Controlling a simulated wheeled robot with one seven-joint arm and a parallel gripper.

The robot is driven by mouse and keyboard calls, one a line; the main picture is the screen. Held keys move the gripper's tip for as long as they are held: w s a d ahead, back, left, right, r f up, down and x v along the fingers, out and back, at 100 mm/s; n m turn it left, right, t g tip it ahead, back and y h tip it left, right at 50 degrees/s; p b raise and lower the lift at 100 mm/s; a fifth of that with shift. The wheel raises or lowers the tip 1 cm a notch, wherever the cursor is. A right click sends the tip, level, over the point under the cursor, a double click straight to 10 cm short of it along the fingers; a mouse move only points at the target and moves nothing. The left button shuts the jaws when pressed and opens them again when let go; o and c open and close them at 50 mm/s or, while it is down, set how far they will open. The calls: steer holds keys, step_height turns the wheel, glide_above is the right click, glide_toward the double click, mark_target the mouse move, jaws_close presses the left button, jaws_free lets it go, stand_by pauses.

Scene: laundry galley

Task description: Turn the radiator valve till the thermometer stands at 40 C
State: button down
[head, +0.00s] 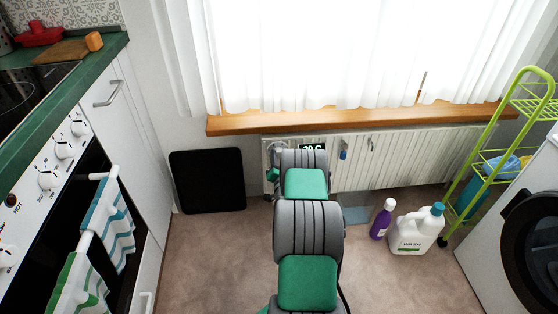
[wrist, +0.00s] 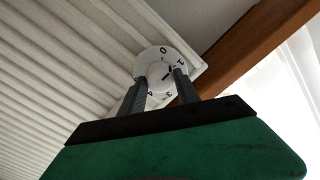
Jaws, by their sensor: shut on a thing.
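The radiator valve is a round white knob (wrist: 152,58) with black numerals, among them 0, 1, 3 and 4, at the radiator's end in the wrist view. My gripper (wrist: 161,78) is shut on the knob, one dark finger on each side of its rim. In the head view the gripper is mostly hidden by my arm at the radiator's left end. The thermometer (head: 313,147) is a small dark display with pale digits at the top of the radiator. My arm cuts off its lower part, and I cannot read the digits surely.
The white radiator (head: 400,150) runs under a wooden sill (head: 350,118) with white curtains above. A black panel (head: 208,181) leans on the wall at left. A purple bottle (head: 381,222), a white jug (head: 414,234) and a green trolley (head: 482,150) stand at right.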

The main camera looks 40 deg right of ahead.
steer(key=m, duration=1.2)
steer(key=shift+m, duration=0.3)
stand_by(0.3)
steer(key=c, duration=0.9)
jaws_free()
steer(key=v, duration=0.7)
steer(key=shift+s+a, duration=0.25)
steer(key=shift+s, duration=0.1)
